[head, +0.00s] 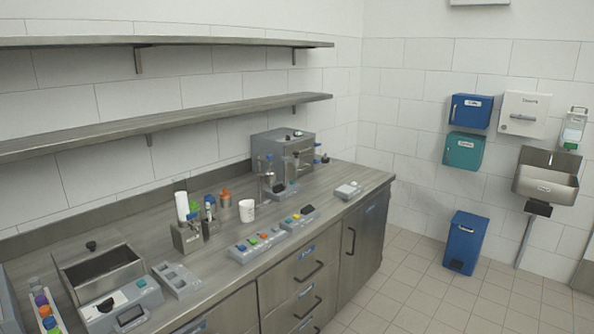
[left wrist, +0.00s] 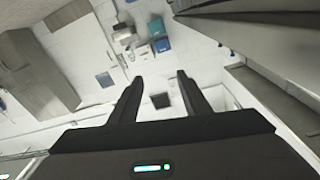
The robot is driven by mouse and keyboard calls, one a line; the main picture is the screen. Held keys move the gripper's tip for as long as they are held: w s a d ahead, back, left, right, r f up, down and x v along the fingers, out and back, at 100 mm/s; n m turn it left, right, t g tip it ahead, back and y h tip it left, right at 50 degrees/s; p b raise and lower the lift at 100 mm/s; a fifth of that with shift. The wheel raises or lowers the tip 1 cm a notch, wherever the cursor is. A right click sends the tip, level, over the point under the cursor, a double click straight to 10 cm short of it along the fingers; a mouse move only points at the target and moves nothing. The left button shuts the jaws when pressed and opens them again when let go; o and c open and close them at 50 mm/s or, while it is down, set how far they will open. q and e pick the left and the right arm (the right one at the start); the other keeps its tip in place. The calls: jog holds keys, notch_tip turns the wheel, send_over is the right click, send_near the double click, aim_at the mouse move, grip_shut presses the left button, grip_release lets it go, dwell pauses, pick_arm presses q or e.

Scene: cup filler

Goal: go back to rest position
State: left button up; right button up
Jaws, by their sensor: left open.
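My left gripper (left wrist: 157,88) shows in the left wrist view with its two dark fingers apart and nothing between them. Past the fingers I see the room at a distance, with the floor, white walls and blue boxes. The left gripper touches nothing that I can see. Neither of my arms shows in the head view, and my right gripper is in neither view. A white cup (head: 246,211) stands upright on the steel counter (head: 225,234), in front of the grey machine (head: 283,145).
Two steel shelves (head: 170,122) hang above the counter. A blue bin (head: 466,243) stands on the floor by the far wall, below wall boxes and a sink (head: 546,178). The tiled floor right of the counter is clear.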

pick_arm(q)
jog(key=s+a+f+n+g+y+b, duration=0.1)
jog(key=s+f+n+y, duration=0.15)
jog(key=s+f, duration=0.75)
jog(key=s+a+f+n+y+b, duration=0.15)
jog(key=s+f+y, duration=0.25)
jog(key=f, duration=1.1)
jog(key=s+f+n+g+y, duration=0.1)
jog(key=s+f+n+y, duration=0.25)
jog(key=s+f, duration=0.65)
jog(key=s+d+f+g, duration=0.2)
jog(key=s+f, duration=0.5)
jog(key=s, duration=0.4)
jog(key=s+d+f+g+y+b, duration=0.1)
jog(key=s+f+g, duration=0.2)
jog(key=s+f, duration=0.4)
jog(key=s+d+f+g+y, duration=0.1)
jog(key=s+f, duration=0.6)
jog(key=s, duration=0.8)
jog(key=shift+s+d+n+g, duration=0.4)
jog(key=shift+d+g, duration=0.45)
jog(key=shift+g, duration=0.25)
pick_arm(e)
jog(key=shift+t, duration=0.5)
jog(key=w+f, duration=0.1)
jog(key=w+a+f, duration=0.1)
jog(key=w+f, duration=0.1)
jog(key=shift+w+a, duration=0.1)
pick_arm(q)
jog(key=shift+w, duration=0.1)
